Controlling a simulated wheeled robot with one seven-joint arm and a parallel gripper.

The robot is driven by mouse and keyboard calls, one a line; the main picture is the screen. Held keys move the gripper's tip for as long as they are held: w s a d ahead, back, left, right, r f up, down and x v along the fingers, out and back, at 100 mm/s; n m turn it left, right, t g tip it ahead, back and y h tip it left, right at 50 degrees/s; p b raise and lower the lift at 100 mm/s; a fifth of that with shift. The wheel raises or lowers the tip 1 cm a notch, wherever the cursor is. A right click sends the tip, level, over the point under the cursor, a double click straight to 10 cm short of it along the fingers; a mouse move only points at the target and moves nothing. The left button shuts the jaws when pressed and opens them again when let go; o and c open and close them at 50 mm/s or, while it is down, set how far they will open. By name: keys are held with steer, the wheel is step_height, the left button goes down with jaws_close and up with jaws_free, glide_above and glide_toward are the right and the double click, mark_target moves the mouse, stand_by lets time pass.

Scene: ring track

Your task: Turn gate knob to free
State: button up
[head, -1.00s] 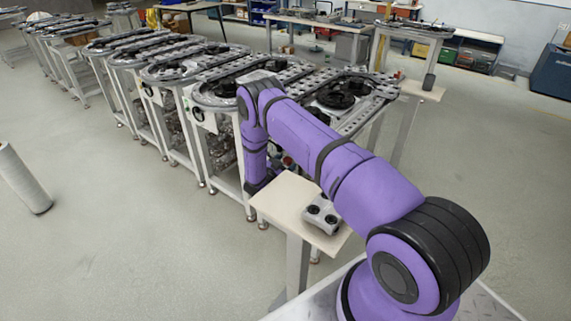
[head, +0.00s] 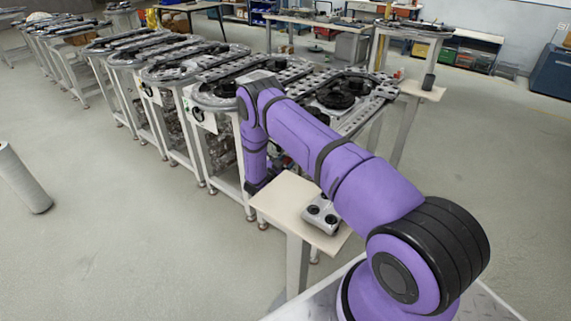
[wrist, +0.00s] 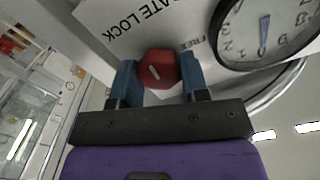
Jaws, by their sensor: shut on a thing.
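The red gate knob (wrist: 158,68) is on a white panel (wrist: 105,17) lettered "GATE LOCK", in the wrist view. A short pale mark on the knob's face slants in the picture. The word "FREE" is printed up and to the right of the knob, partly hidden by my right finger. My gripper (wrist: 159,82) is shut on the knob, with one blue finger on each side of it. In the head view my arm reaches down beside the nearest track stand, and the knob cannot be made out there.
A round dial (wrist: 268,30) with a dark rim sits close to the right of my gripper. In the head view, a small table (head: 284,203) with a grey two-knobbed box (head: 321,214) stands by my arm. Ring-track stands (head: 205,93) line up behind. The floor at left is mostly clear.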

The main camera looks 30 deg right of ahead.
steer(key=m, duration=0.8)
steer(key=shift+m, duration=0.4)
steer(key=m, duration=0.4)
steer(key=shift+f, duration=0.1)
steer(key=shift+m, duration=1.8)
steer(key=shift+s+m, duration=0.1)
steer(key=shift+m, duration=0.2)
steer(key=o, duration=0.9)
steer(key=v, duration=1.1)
